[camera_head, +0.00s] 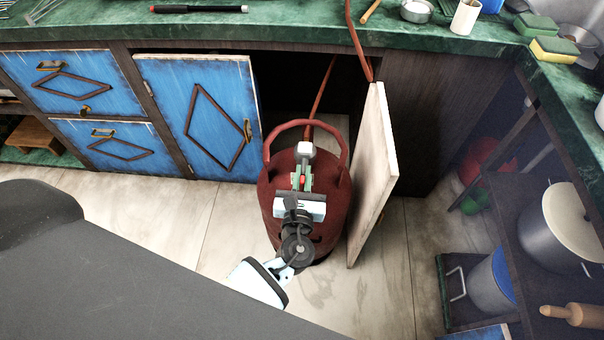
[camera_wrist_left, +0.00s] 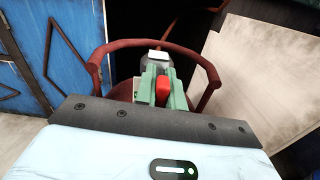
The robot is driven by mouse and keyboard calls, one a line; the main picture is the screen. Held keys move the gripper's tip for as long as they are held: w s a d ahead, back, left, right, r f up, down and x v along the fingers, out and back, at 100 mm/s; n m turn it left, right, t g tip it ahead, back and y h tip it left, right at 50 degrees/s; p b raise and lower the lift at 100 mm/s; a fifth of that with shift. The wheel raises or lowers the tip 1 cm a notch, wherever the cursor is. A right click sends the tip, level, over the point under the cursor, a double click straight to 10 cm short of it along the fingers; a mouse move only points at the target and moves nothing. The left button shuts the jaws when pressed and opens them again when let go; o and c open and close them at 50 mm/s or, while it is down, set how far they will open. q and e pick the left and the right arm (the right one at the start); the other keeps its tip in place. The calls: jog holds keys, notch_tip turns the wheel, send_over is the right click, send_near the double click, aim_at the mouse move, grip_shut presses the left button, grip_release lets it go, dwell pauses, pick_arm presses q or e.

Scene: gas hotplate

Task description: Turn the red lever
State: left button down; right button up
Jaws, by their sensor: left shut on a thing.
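The red lever (camera_wrist_left: 162,92) sits between the green fingers of my left gripper (camera_head: 302,177), on top of a dark red gas cylinder (camera_head: 335,206). The left gripper is shut on the lever; the fingers also show close up in the left wrist view. A grey and white valve fitting (camera_head: 304,150) stands just behind the lever, under the cylinder's curved handle (camera_head: 290,126). An orange hose (camera_head: 320,98) runs from the valve back into the cabinet. The lever's lower part is hidden by the fingers. My right gripper is not in view.
An open cabinet door (camera_head: 373,175) stands just right of the cylinder; a closed blue door (camera_head: 200,115) is at left. The green counter (camera_head: 290,25) runs above. The floor in front of the blue doors is clear.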

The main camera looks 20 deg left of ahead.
pick_arm(q)
jog(key=m+p, duration=0.1)
jog(key=m, duration=0.2)
jog(key=shift+w+d+p, duration=0.1)
jog(key=shift+d+p, duration=0.2)
jog(key=shift+p, duration=0.1)
jog(key=m, duration=0.1)
jog(key=m+p, duration=0.1)
jog(key=shift+w+d+m, duration=0.1)
jog(key=shift+d+m, duration=0.15)
jog(key=shift+m, duration=0.15)
jog(key=shift+w+d+f+m+p, duration=0.15)
jog(key=shift+f+m+p, duration=0.35)
jog(key=shift+m, duration=1.4)
jog(key=shift+s+d+f+m+p, duration=0.1)
jog(key=shift+d+f+m+p, duration=0.4)
jog(key=shift+m, duration=1.4)
jog(key=shift+w+a+f+m+p, duration=0.1)
jog(key=shift+f+m+p, duration=0.15)
jog(key=shift+m+p, duration=1.1)
jog(key=shift+m+b, duration=0.5)
jog(key=shift+m, duration=0.15)
jog(key=c, duration=1.6)
grip_release()
jog(key=shift+o, duration=0.6)
